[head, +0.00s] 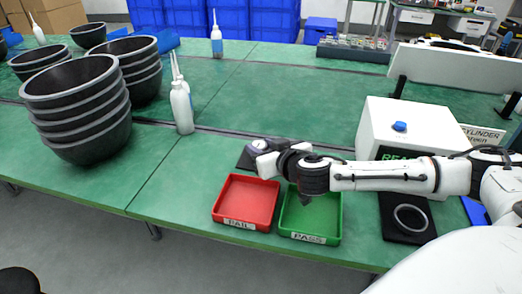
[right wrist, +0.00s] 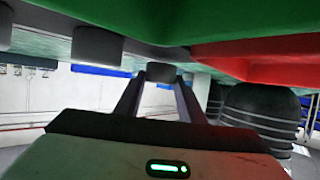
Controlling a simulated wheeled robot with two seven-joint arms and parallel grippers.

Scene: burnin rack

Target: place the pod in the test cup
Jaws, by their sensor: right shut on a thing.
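My right gripper (head: 262,156) reaches in from the right over the green and red trays, with its fingers near a dark pad behind them. In the right wrist view its two fingers (right wrist: 160,82) are shut on a small dark grey thing, which I take for the pod (right wrist: 161,72). A small round grey top (head: 258,146) shows at the fingertips in the head view; I cannot tell whether it is the pod. A pale ring (head: 410,217), likely the test cup, lies on a black pad at the right, below my arm. My left gripper is out of view.
The red FAIL tray (head: 217,213) and green PASS tray (head: 333,222) sit at the table's front edge. A white box (head: 405,118) with a blue button stands behind my forearm. Bowl stacks (head: 85,115) and a bottle (head: 182,108) stand left.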

